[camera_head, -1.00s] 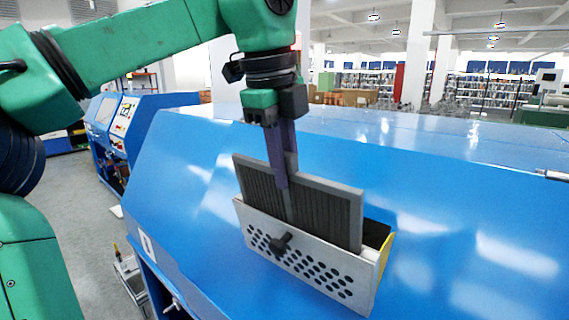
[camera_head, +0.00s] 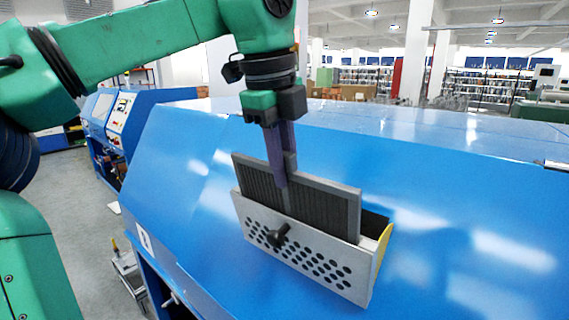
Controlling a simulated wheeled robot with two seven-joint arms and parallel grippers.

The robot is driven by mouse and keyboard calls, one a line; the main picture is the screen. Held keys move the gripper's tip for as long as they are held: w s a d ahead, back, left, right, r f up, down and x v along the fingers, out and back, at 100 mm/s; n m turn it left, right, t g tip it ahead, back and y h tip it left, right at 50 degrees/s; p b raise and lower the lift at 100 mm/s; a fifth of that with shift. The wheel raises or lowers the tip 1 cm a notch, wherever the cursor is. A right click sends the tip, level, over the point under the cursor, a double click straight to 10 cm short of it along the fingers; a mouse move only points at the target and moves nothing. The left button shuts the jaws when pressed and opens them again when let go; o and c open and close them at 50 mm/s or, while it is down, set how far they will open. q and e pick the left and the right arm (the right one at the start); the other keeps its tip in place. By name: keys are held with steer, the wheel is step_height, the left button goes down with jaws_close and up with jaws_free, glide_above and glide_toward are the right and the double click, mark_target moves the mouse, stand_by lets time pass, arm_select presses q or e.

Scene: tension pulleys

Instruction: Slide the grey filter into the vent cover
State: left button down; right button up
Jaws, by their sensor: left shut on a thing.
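The grey filter (camera_head: 327,206) is a flat ribbed panel with a plain frame. It stands upright with its lower part inside the vent cover (camera_head: 318,275), behind the perforated front plate. Its upper part sticks out above the cover's rim. The vent cover is a light grey box with round holes, a black knob and a yellow right end, on the sloped blue machine face. My left gripper (camera_head: 281,186) comes from above and is shut on the filter's top edge, left of its middle. The filter's lower edge is hidden by the cover. My right gripper is not in view.
The blue machine (camera_head: 470,220) fills the right and middle, with a bare sloped face around the cover. Another blue machine with a control panel (camera_head: 124,112) stands at the back left. Grey floor (camera_head: 85,200) lies to the left.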

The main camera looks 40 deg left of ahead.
mark_target(289, 209)
arm_select(q)
steer(key=shift+b+x, duration=1.15)
steer(key=shift+x, duration=0.65)
steer(key=shift+f, duration=0.1)
steer(key=shift+b+x, duration=0.95)
steer(key=shift+x, duration=0.55)
steer(key=shift+s, duration=0.1)
steer(key=shift+r+p, duration=0.3)
steer(key=shift+p, duration=0.15)
steer(key=shift+r, duration=0.3)
